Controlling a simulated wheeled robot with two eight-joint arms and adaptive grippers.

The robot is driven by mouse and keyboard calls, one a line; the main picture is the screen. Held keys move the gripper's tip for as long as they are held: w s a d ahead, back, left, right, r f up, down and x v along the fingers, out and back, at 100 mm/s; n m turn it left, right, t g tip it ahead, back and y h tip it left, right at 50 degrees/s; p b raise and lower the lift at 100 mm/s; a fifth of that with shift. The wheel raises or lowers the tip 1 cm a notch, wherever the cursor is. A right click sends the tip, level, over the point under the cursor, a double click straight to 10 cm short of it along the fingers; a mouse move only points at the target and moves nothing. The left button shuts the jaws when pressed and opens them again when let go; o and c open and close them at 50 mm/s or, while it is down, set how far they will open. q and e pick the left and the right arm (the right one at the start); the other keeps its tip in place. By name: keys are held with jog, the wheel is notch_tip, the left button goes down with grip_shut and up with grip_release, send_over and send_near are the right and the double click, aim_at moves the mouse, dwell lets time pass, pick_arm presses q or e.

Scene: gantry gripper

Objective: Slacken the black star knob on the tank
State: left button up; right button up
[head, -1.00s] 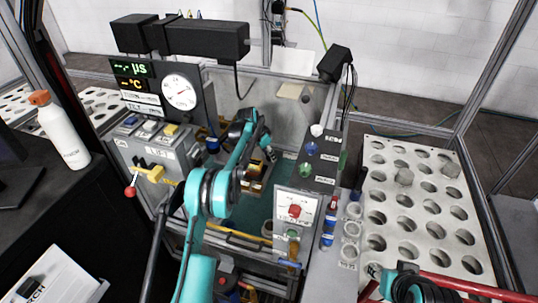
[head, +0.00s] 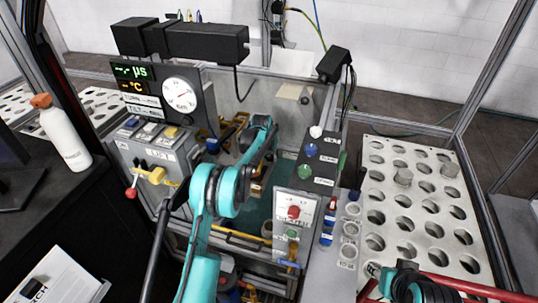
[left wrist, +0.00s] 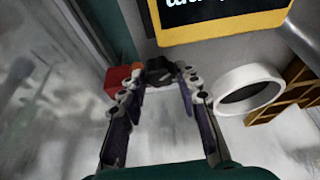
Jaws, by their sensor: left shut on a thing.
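The black star knob (left wrist: 160,68) shows in the left wrist view at the upper middle, between the fingertips of my left gripper (left wrist: 158,84). The fingers are shut on it. A red block sits just left of the knob. In the head view my teal left arm reaches over the tank (head: 258,212), and its forearm hides the knob and most of the gripper. Part of my right arm shows at the bottom right of the head view, but I cannot make out its gripper.
A yellow-framed plate (left wrist: 225,18) lies close above the knob in the wrist view, with a white ring (left wrist: 248,88) at right. In the head view a gauge panel (head: 180,95) stands left of the tank. A perforated rack (head: 420,210) stands at right, beside a red bar.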

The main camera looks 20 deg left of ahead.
pick_arm(q)
jog(key=n+y, duration=0.1)
jog(key=n, duration=0.2)
jog(key=shift+d+n+p, duration=0.15)
jog(key=shift+n+p, duration=0.15)
jog(key=shift+n, duration=0.1)
jog(key=n+y, duration=0.1)
jog(key=n, duration=0.2)
jog(key=shift+w+d+n+g+y+p, duration=0.1)
jog(key=shift+n+g+y+p, duration=0.2)
jog(key=shift+g+y+p, duration=0.1)
jog(key=n+g, duration=0.1)
jog(key=n, duration=0.2)
jog(key=n+g+y+p, duration=0.1)
jog(key=n, duration=0.2)
jog(key=shift+w+d, duration=0.1)
jog(key=o, duration=1.2)
jog(key=shift+c, duration=0.2)
